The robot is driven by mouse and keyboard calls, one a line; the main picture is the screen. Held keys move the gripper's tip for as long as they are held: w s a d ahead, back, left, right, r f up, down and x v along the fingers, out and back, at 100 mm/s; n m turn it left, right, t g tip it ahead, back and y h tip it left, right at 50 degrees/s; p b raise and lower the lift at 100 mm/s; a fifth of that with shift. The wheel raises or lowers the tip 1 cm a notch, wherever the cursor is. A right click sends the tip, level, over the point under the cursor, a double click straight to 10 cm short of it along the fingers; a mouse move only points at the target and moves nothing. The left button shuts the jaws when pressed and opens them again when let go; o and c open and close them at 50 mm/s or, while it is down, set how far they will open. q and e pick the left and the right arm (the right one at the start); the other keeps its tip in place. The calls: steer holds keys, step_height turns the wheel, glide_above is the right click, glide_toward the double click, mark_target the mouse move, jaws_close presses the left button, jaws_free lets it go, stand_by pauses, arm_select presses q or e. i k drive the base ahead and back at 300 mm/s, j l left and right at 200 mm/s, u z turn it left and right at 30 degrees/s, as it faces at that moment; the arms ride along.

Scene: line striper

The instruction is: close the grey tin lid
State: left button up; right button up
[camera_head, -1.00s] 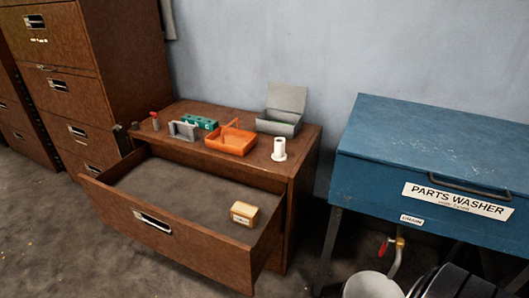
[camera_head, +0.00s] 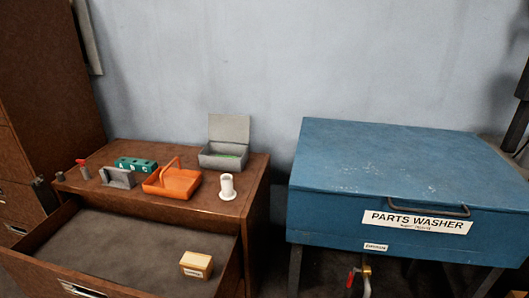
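The grey tin (camera_head: 222,158) stands at the back right of the brown cabinet top. Its grey lid (camera_head: 229,128) is open and stands upright at the tin's back edge. Neither of my grippers is in view, so nothing is seen near the lid.
An orange basket (camera_head: 172,183), a white cylinder (camera_head: 227,187), a teal block (camera_head: 136,164) and a grey holder (camera_head: 118,178) share the cabinet top (camera_head: 205,207). The drawer (camera_head: 110,245) below is pulled out, with a small box (camera_head: 196,265) inside. A blue parts washer (camera_head: 400,175) stands right.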

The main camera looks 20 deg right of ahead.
mark_target(223, 127)
steer(key=i+j+z, duration=0.15)
steer(key=i, duration=0.25)
steer(key=i+z, duration=0.2)
steer(key=i, duration=0.2)
steer(key=i+j+z, duration=0.15)
steer(key=i+u, duration=0.3)
steer(key=i+l+u, duration=0.1)
steer(key=u, duration=0.25)
